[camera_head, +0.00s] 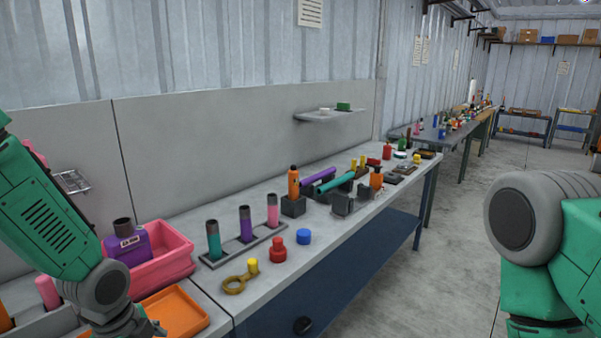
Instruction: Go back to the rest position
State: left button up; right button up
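My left arm comes in from the left, green with grey joints. The top of my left gripper (132,324) shows at the bottom edge, beside an orange tray (178,313). Its fingertips are cut off, so I cannot tell whether it is open or holds anything. My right arm stands at the right edge over the floor, away from the bench. My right gripper is out of view. A purple box-shaped muffler with a dark neck (128,245) sits in a pink bin (172,262), just beyond my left forearm.
The grey workbench (262,300) carries a rack with teal, purple and pink tubes (245,225), a red knob (277,250), a blue cap (304,236) and a brass ring (235,285). Several parts stand farther back. The concrete floor (455,215) right of the bench is clear.

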pick_arm(q)
jog(key=s+f+n+y+b, duration=0.1)
jog(key=s+f+n+b, duration=0.7)
jog(key=s+f+n, duration=1)
jog(key=s+d+f, duration=0.1)
jog(key=s+f, duration=0.4)
jog(key=f, duration=0.1)
jog(key=shift+f, duration=0.25)
jog(key=shift+a, duration=0.15)
